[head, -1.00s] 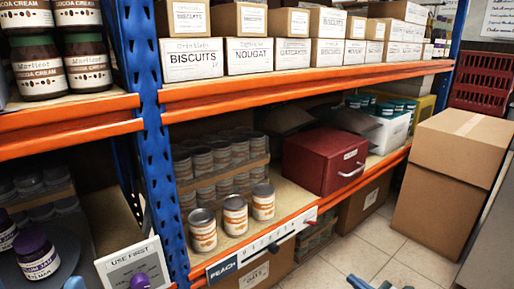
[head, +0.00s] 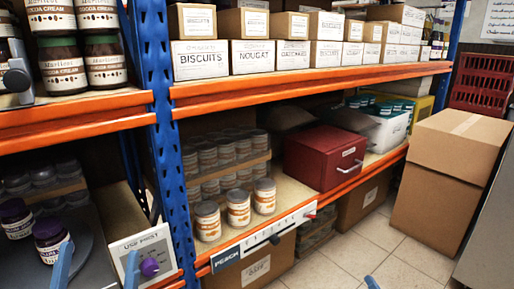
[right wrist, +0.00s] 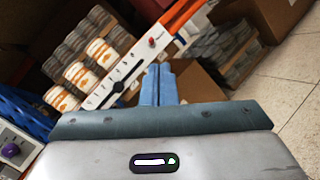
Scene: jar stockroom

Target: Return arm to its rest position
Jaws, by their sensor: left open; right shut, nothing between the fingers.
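My left gripper (head: 97,262) shows at the bottom left of the head view. Its two blue fingers are apart with nothing between them, in front of the lower left bay. My right gripper shows in the head view only as a small blue tip (head: 371,283) at the bottom edge. In the right wrist view my right gripper (right wrist: 158,72) has its blue fingers pressed together and empty. Behind them are a slotted strip with a red knob (right wrist: 151,43) and white-and-orange jars (right wrist: 80,73) on the shelf.
Plum jars (head: 50,240) stand near the left gripper, beside a USE FIRST sign (head: 140,250) with a purple knob. A blue post (head: 163,130) divides the bays. A red drawer box (head: 322,160) stands on the lower shelf. Cardboard boxes (head: 440,190) stand at right; floor between is clear.

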